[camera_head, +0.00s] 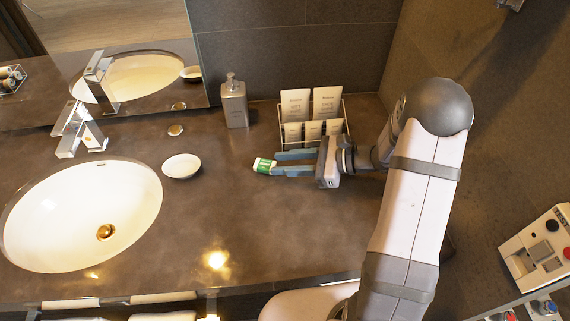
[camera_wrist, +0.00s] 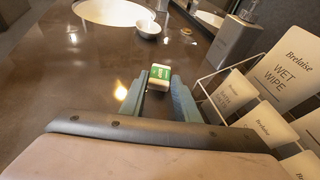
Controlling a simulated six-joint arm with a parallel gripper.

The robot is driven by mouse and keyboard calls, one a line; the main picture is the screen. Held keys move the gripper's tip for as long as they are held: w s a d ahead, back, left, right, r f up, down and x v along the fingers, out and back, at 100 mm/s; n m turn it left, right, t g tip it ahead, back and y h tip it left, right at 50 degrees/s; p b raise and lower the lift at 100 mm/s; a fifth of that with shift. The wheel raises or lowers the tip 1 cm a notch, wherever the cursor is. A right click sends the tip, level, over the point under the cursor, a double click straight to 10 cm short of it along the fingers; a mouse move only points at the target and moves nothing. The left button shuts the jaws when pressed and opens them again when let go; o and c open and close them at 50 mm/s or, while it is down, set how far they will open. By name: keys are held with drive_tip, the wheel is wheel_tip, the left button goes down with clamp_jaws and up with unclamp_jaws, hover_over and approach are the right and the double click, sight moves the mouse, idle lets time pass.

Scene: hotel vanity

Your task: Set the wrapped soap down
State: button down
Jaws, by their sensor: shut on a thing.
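The wrapped soap (camera_head: 264,165) is a small block with a green and white wrapper. My gripper (camera_head: 276,164) is shut on it, with the blue-grey fingers on either side and the soap at their tips. In the wrist view the soap (camera_wrist: 160,76) shows between the ends of the fingers. It is over the dark counter, right of the small white dish (camera_head: 182,166); I cannot tell whether it touches the counter. In the wrist view the dish (camera_wrist: 148,29) is farther out and empty.
A rack (camera_head: 312,132) of packets such as wet wipes stands close behind my gripper. A grey soap dispenser (camera_head: 234,101) is left of the rack. The basin (camera_head: 80,215) and tap (camera_head: 80,128) are at left. The front middle counter is clear.

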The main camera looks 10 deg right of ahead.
drive_tip(key=shift+f, duration=0.55)
drive_tip(key=shift+f, duration=0.1)
drive_tip(key=shift+f, duration=0.15)
drive_tip(key=c, duration=1.4)
unclamp_jaws()
drive_tip(key=shift+o, duration=0.2)
drive_tip(key=shift+r, duration=0.35)
drive_tip(key=shift+d, duration=0.35)
drive_tip(key=b+v, duration=0.2)
drive_tip(key=v, duration=0.9)
drive_tip(key=shift+s+d+r+b, duration=0.1)
drive_tip(key=shift+s+d+b, duration=0.05)
drive_tip(key=shift+b, duration=0.15)
